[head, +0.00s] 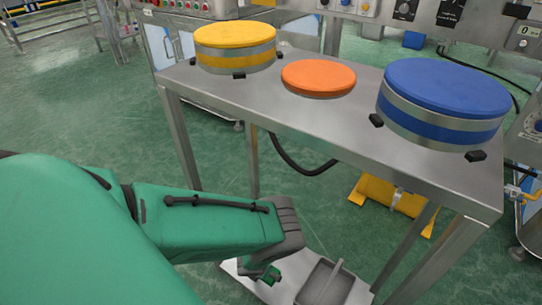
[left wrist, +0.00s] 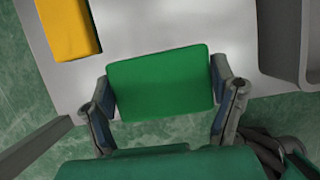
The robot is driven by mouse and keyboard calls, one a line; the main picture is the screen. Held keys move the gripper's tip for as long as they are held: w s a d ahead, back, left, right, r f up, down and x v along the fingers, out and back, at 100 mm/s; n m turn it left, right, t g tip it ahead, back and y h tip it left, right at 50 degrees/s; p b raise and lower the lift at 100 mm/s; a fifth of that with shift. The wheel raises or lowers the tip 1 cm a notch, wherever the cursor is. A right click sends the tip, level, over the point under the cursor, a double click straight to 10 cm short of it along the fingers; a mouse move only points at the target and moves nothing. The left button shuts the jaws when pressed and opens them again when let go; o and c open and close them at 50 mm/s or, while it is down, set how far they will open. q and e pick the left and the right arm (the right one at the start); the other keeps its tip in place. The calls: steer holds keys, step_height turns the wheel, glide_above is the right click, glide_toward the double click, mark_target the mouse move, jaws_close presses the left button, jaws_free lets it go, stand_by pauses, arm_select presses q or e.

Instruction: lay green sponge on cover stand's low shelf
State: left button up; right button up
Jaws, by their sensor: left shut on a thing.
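The green sponge (left wrist: 160,82) is a flat rectangular block between the two fingers of my left gripper (left wrist: 162,98), which is shut on it. In the head view my left gripper (head: 262,272) reaches down beside the cover stand, at its low shelf (head: 237,268). The sponge is only a small green patch there, mostly hidden by the gripper. In the left wrist view the bare pale shelf (left wrist: 185,25) lies just beyond the sponge. I cannot tell whether the sponge touches the shelf. My right gripper is not in view.
A grey tray (head: 345,290) stands on the low shelf, to the right of the gripper. A yellow block (left wrist: 68,25) is at the upper left in the wrist view. The stand's top (head: 275,105) carries yellow (head: 235,35), orange (head: 318,77) and blue (head: 440,90) round covers.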

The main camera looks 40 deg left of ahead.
arm_select(q)
steer(key=f+b, duration=0.1)
steer(key=f, duration=0.2)
steer(key=f+b, duration=0.1)
steer(key=f, duration=0.1)
steer(key=shift+a+f+b, duration=0.2)
steer(key=shift+a+b, duration=0.05)
steer(key=shift+b, duration=0.05)
steer(key=shift+f, duration=0.2)
steer(key=shift+c, duration=0.2)
steer(key=shift+d+r, duration=0.15)
steer(key=shift+c, duration=0.6)
steer(key=o, duration=0.9)
steer(key=shift+o, duration=0.5)
steer(key=p+v, duration=0.7)
steer(key=v, duration=0.5)
